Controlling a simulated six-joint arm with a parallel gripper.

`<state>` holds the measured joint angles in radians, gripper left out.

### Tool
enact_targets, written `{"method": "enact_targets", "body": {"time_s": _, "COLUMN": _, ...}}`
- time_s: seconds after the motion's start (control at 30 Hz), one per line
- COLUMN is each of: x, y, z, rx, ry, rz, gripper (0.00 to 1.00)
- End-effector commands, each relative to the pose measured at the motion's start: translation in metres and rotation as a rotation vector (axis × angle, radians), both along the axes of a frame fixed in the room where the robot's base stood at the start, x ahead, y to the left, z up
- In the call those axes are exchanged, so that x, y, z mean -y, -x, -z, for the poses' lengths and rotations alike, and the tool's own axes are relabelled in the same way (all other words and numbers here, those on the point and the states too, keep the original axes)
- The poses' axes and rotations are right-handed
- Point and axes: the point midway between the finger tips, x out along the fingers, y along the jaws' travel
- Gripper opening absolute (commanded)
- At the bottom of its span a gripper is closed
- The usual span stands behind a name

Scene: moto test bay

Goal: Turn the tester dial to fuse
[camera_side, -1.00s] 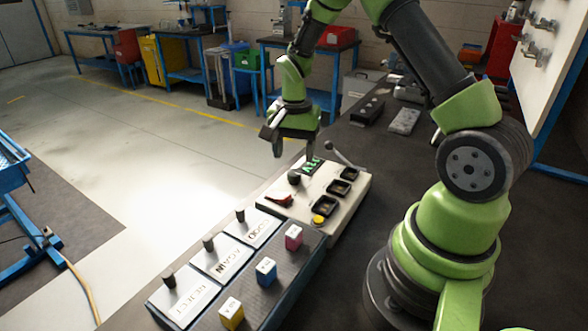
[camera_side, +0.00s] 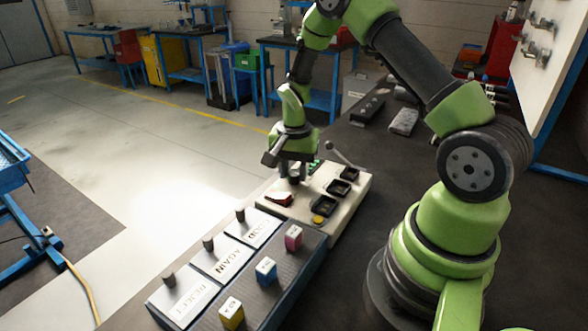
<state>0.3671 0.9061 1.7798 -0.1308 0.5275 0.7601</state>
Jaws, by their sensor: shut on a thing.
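The tester (camera_side: 345,214) is a cream box on the dark bench, with black sockets, a red rocker (camera_side: 279,198), a yellow button (camera_side: 318,219) and a lever (camera_side: 343,154) on it. Its dark dial is at the far left part of the top face. My gripper (camera_side: 294,179) points down and is shut on the dial, with its fingers on either side of it. The fingers hide most of the dial, so its pointer and setting cannot be read. The green display (camera_side: 314,165) is mostly hidden behind the gripper.
In front of the tester is a dark tray (camera_side: 283,290) with yellow (camera_side: 231,313), blue (camera_side: 266,270) and pink (camera_side: 293,238) blocks. White labelled plates with dark pegs, one marked AGAIN (camera_side: 228,260), line its left side. Dark and grey items (camera_side: 404,121) lie behind on the bench.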

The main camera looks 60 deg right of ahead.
Motion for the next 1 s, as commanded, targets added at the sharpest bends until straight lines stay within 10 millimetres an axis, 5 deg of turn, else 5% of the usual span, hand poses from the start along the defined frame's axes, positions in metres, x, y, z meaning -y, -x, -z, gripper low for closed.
{"method": "enact_targets", "body": {"time_s": 0.37, "x": 0.0002, "y": -0.0007, "z": -0.0005, "rx": 0.002, "ry": 0.002, "rz": -0.108, "gripper": 0.10}}
{"method": "enact_targets", "body": {"time_s": 1.0, "x": 0.0006, "y": -0.0009, "z": -0.0008, "rx": 0.002, "ry": 0.004, "rz": -0.642, "gripper": 0.10}}
